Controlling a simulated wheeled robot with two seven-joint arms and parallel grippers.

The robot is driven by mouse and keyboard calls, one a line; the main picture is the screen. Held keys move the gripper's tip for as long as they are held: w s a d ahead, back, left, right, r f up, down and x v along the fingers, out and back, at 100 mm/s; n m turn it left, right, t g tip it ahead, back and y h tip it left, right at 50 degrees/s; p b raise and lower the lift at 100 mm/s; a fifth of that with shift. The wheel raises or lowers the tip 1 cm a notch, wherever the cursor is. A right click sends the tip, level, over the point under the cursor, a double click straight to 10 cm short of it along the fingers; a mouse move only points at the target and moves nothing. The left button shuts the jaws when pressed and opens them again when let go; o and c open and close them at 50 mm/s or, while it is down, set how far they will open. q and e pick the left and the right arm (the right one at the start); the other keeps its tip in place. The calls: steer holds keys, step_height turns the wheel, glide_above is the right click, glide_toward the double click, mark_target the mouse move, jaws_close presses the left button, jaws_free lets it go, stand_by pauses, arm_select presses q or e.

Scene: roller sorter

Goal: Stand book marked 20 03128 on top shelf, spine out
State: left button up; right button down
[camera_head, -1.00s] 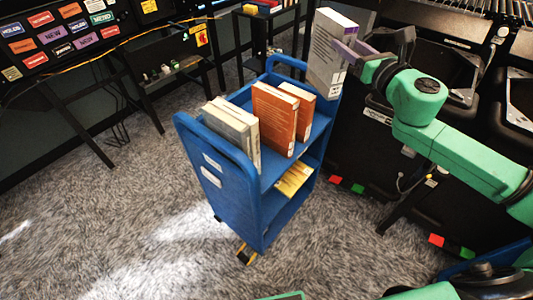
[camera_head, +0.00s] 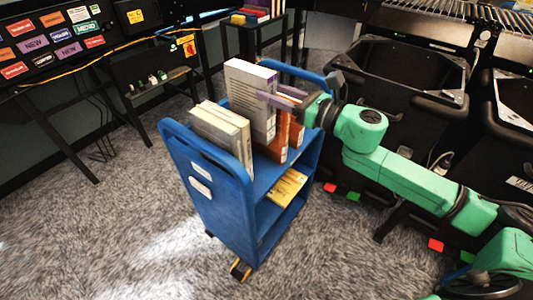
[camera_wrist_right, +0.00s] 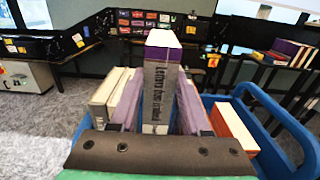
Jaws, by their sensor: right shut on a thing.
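My right gripper (camera_head: 272,103) is shut on a grey and purple book (camera_head: 250,97), which is upright. The book is over the top shelf of the blue cart (camera_head: 212,168), between the pale grey books (camera_head: 222,132) and the orange books (camera_head: 296,133). I cannot tell if its lower end touches the shelf. In the right wrist view the fingers grip both sides of the book (camera_wrist_right: 161,82), and dark lettering runs down the face toward the camera. The number 20 03128 is not legible. My left gripper is not in view.
A yellow book (camera_head: 287,186) lies on the cart's lower shelf. The cart's raised blue end rails stand at both ends of the row. Black bins (camera_head: 405,75) stand at the right, and a black table with labelled signs (camera_head: 60,45) at the left. Carpet is clear in front.

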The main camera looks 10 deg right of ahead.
step_height(320, 180, down, 14)
steer(key=shift+w+f, duration=0.1)
steer(key=shift+f, duration=0.1)
arm_select(q)
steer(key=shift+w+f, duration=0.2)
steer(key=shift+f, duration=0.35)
steer(key=shift+b, duration=0.3)
arm_select(e)
steer(key=shift+f, duration=0.2)
steer(key=shift+c, duration=1.8)
jaws_free()
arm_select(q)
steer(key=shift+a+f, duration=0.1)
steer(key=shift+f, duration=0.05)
arm_select(e)
steer(key=shift+d+r, duration=0.15)
arm_select(q)
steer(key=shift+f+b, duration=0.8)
steer(key=shift+b, duration=0.1)
arm_select(e)
glide_toward(272, 138)
steer(key=v, duration=0.2)
steer(key=shift+s+d, duration=0.1)
steer(key=shift+s, duration=0.15)
